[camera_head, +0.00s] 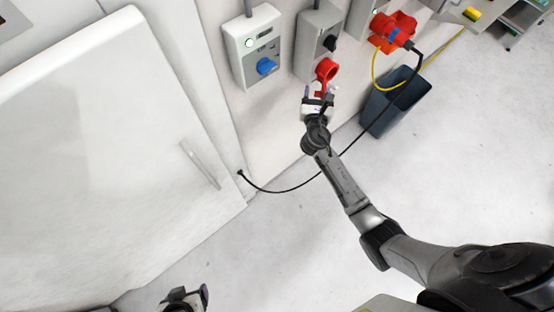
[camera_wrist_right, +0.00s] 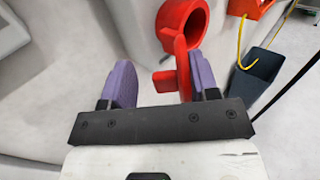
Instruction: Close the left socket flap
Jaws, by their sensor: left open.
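The left socket (camera_head: 327,70) is a red ring on the lower front of a grey wall box. It also shows in the right wrist view (camera_wrist_right: 196,27), with its round opening uncovered. Its red flap (camera_wrist_right: 166,80) hangs below the ring, so the socket looks open. My right gripper (camera_head: 318,93) is just below this socket. In the wrist view its purple fingers (camera_wrist_right: 162,82) are apart, with the flap showing between them, close to the right finger; contact is unclear. My left gripper (camera_head: 186,298) is open at the bottom edge, far from the socket and partly cut off.
A dark bin (camera_head: 392,104) stands below. A large white door (camera_head: 95,150) fills the left.

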